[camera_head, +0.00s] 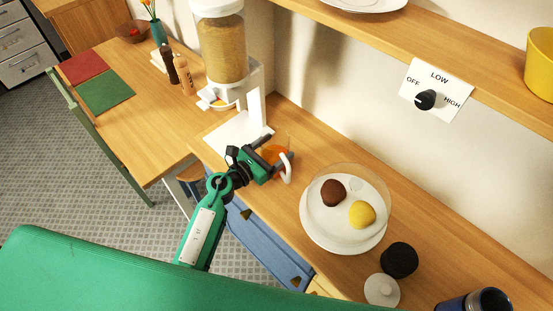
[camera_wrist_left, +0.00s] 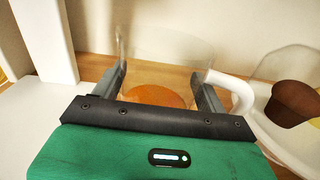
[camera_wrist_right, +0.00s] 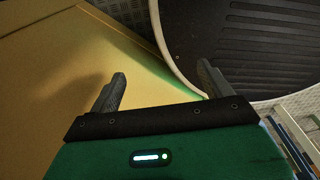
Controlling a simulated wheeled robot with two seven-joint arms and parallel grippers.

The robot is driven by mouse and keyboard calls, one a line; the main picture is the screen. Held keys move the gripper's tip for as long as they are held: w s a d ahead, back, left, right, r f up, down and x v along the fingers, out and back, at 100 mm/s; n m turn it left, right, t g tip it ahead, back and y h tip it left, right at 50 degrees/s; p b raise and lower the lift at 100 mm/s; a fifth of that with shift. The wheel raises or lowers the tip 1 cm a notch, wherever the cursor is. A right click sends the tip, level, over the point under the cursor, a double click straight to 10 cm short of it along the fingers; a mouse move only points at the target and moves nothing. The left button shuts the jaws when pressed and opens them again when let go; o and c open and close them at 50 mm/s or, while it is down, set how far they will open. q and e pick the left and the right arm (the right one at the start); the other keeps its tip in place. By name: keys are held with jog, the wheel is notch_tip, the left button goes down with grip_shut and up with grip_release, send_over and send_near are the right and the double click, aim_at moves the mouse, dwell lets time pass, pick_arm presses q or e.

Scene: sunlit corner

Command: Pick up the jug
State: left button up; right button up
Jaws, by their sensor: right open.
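The jug (camera_head: 268,152) is clear, with an orange bottom and a white handle, and stands on the wooden counter. In the left wrist view, the jug (camera_wrist_left: 160,95) is between the two fingers of my left gripper (camera_wrist_left: 158,80), with its white handle to the right, beyond the right finger. I cannot tell whether the fingers press on the jug. In the head view my left gripper (camera_head: 268,160) covers part of it. My right gripper (camera_wrist_right: 161,75) is open and empty, away from the jug.
A plate (camera_head: 315,238) with a brown and a yellow piece under a clear cover stands right of the jug. A grain dispenser (camera_head: 222,55) stands behind on the left. A black round thing (camera_head: 399,260) and a white lid (camera_head: 382,290) are nearer. A shelf (camera_head: 430,60) runs above.

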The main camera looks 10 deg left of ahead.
pick_arm(q)
jog(key=c, duration=0.6)
jog(key=shift+r, duration=0.15)
